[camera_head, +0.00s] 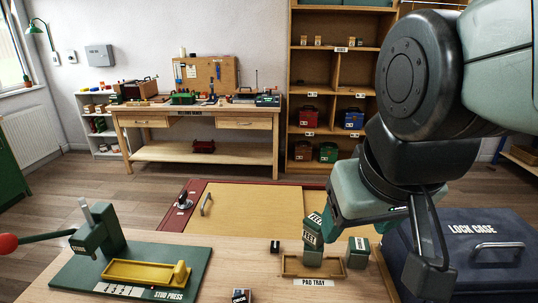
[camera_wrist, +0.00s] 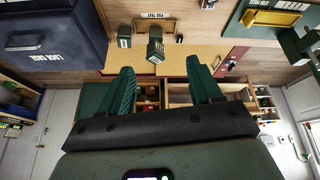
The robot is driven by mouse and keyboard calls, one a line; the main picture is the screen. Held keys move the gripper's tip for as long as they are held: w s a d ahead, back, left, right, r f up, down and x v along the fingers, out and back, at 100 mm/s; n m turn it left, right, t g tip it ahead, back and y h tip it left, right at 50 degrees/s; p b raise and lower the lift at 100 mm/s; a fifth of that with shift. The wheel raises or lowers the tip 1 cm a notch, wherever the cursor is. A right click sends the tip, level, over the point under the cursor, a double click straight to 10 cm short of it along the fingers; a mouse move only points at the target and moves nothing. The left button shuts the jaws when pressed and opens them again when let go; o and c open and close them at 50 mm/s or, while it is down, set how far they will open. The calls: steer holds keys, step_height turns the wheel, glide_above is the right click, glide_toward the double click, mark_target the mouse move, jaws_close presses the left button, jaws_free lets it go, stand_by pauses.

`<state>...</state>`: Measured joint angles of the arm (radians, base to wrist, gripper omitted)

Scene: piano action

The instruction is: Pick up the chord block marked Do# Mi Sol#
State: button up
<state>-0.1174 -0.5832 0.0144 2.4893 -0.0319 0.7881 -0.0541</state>
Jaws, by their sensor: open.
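No block with readable Do# Mi Sol# lettering shows in either view. Green blocks (camera_head: 312,238) with pale labels, seemingly reading FELT, are stacked unevenly at the pad tray (camera_head: 288,268); the upper one is tilted. The stack also shows in the wrist view (camera_wrist: 155,50). Another green labelled block (camera_head: 357,253) stands just right of the tray. A small dark block (camera_head: 275,246) stands behind the tray's left end. A dark block with a pale label (camera_head: 240,296) is cut off at the bottom edge. My gripper (camera_wrist: 160,65) is open and empty, its fingers pointing toward the stack.
The navy lock case (camera_head: 472,235) stands at right. The green stud press (camera_head: 100,240) with a yellow trough stands at left. A wooden panel with a handle (camera_head: 245,208) lies behind the tray.

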steer(key=w+a+f+n+g, duration=0.2)
steer(key=w+a+f+n, duration=0.3)
steer(key=a+f, duration=0.35)
steer(key=s+a+f+n+g, duration=0.1)
steer(key=s+a+f+n, duration=0.1)
steer(key=a+f, duration=0.3)
steer(key=s+a+f+n+g+y, duration=0.1)
steer(key=s+a+f+n, duration=0.2)
steer(key=f, duration=0.9)
steer(key=s+a+f+n+g, duration=0.1)
steer(key=s+a+f+n, duration=0.1)
steer(key=a+f, duration=0.4)
steer(key=shift+s+a+f+n, duration=0.2)
steer(key=shift+f+n, duration=0.2)
steer(key=shift+f, duration=0.45)
steer(key=shift+s+a+f+n, duration=0.15)
steer(key=shift+f+n, duration=0.25)
steer(key=shift+f, duration=0.4)
steer(key=shift+y, duration=0.3)
steer(key=shift+w+f, duration=0.2)
steer(key=shift+f, duration=1.45)
steer(key=shift+w+f, duration=0.15)
steer(key=shift+f, duration=1.5)
steer(key=c, duration=1)
steer(key=shift+r, duration=0.2)
steer(key=shift+c, duration=0.3)
